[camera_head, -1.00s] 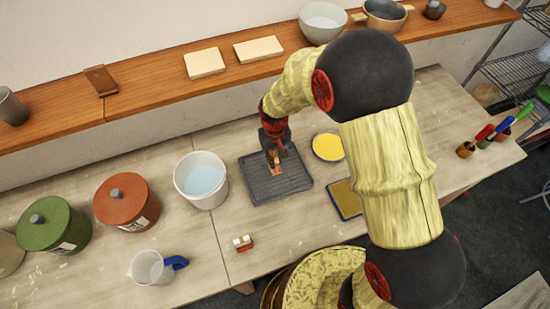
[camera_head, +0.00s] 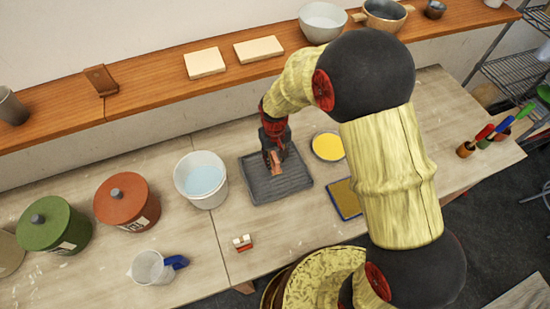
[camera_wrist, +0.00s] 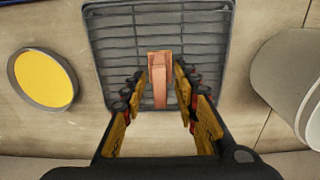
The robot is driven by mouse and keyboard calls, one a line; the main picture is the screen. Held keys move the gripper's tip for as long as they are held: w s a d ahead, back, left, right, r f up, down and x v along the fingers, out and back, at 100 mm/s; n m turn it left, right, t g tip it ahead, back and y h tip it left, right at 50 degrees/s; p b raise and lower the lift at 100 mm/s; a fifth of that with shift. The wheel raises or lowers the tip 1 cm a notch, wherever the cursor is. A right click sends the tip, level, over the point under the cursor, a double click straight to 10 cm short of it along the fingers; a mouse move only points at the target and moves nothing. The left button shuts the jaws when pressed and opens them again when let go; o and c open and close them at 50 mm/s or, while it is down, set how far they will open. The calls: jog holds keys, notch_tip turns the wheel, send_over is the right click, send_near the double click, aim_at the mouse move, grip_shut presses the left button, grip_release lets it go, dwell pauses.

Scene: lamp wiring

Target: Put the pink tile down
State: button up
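The pink tile (camera_wrist: 160,80) sits between the fingertips of my gripper (camera_wrist: 160,74) in the wrist view. The fingers look shut on its two sides. In the head view the tile (camera_head: 275,158) shows just under my gripper (camera_head: 273,152), over the middle of the dark ribbed tray (camera_head: 292,182). The tray (camera_wrist: 105,45) also fills the area behind the tile in the wrist view. The fingertips partly hide the tile's sides, and I cannot tell whether its lower edge touches the tray.
A white bucket of pale blue liquid (camera_head: 212,197) stands just left of the tray. A round yellow dish (camera_head: 327,146) and a blue-edged yellow pad (camera_head: 345,198) lie to the right. A small red-and-white block (camera_head: 242,243) lies in front. Two cream tiles (camera_head: 205,63) rest on the shelf.

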notch_tip(320, 180, up, 12)
dwell(0.4)
jog(key=s+d+r+m+t, duration=0.1)
jog(key=s+d+r, duration=0.25)
jog(key=r, duration=0.35)
jog(key=s+d+r+t, duration=0.1)
jog(key=s+d+r, duration=0.1)
jog(key=d+r, duration=0.3)
jog(key=s+d+r+m+t, duration=0.1)
jog(key=s+d+r, duration=0.2)
jog(key=s, duration=0.4)
jog(key=s+d+r+m+t, duration=0.1)
jog(key=s+d+r+t, duration=0.1)
jog(key=s+r, duration=0.4)
jog(key=shift+s+d+r+t, duration=0.25)
jog(key=shift+s+d, duration=0.25)
jog(key=shift+s, duration=0.7)
jog(key=shift+f, duration=0.15)
notch_tip(320, 180, down, 12)
jog(key=b, duration=1.1)
jog(key=shift+b, duration=0.3)
